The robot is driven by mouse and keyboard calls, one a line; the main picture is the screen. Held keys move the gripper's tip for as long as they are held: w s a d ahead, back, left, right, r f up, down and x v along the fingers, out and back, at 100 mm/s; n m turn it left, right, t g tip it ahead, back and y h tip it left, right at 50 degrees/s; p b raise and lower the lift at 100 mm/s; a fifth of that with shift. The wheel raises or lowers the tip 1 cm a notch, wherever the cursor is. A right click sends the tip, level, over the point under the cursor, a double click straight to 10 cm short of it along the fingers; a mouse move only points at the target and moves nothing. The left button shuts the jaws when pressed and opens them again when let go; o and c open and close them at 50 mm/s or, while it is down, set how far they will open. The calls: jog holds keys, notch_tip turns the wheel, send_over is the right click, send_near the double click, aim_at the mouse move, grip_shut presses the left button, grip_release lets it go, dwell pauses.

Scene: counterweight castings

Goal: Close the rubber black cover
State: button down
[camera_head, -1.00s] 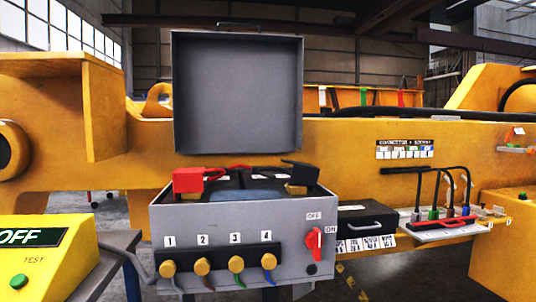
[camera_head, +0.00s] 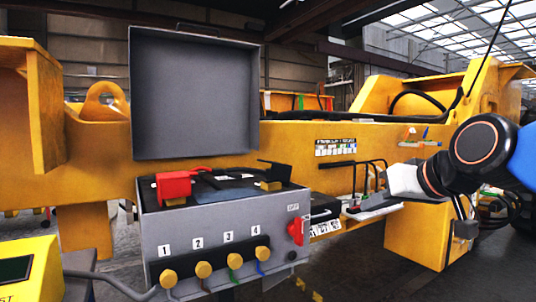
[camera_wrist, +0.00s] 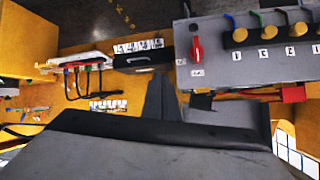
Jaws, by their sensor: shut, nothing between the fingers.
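The rubber black cover (camera_head: 279,171) is at the back right of the open grey battery box (camera_head: 218,219). It is raised at an angle above a brass terminal (camera_head: 268,186). In the wrist view, the black cover (camera_wrist: 202,102) shows as a small dark piece past the box's edge. My gripper (camera_wrist: 161,80) is shut and empty, with its dark fingers pointing up in the wrist view, left of the cover in that picture and apart from it. In the head view, my arm reaches in from the right and the fingertips are not clear.
The box's grey lid (camera_head: 195,95) stands open behind the battery. A red cover (camera_head: 173,186) sits at the left terminal. A red switch (camera_head: 296,231) and several yellow-topped connectors (camera_head: 204,270) are on the front. A rack with black cables (camera_head: 368,207) stands to the right.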

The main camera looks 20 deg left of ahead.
jog(key=w+a+r+n+y, duration=0.2)
jog(key=a+r+y, duration=0.3)
jog(key=a+r, duration=1.15)
jog(key=x, duration=0.3)
jog(key=f+x, duration=0.1)
jog(key=x, duration=0.7)
jog(key=shift+s+a+f, duration=0.1)
jog(key=shift+s+f, duration=0.05)
jog(key=shift+s, duration=0.25)
jog(key=shift+s+a+f, duration=0.1)
jog(key=shift+s+f, duration=0.15)
jog(key=shift+f, duration=0.7)
jog(key=shift+s+a+f, duration=0.1)
jog(key=shift+s+f, duration=0.1)
jog(key=shift+f, duration=0.75)
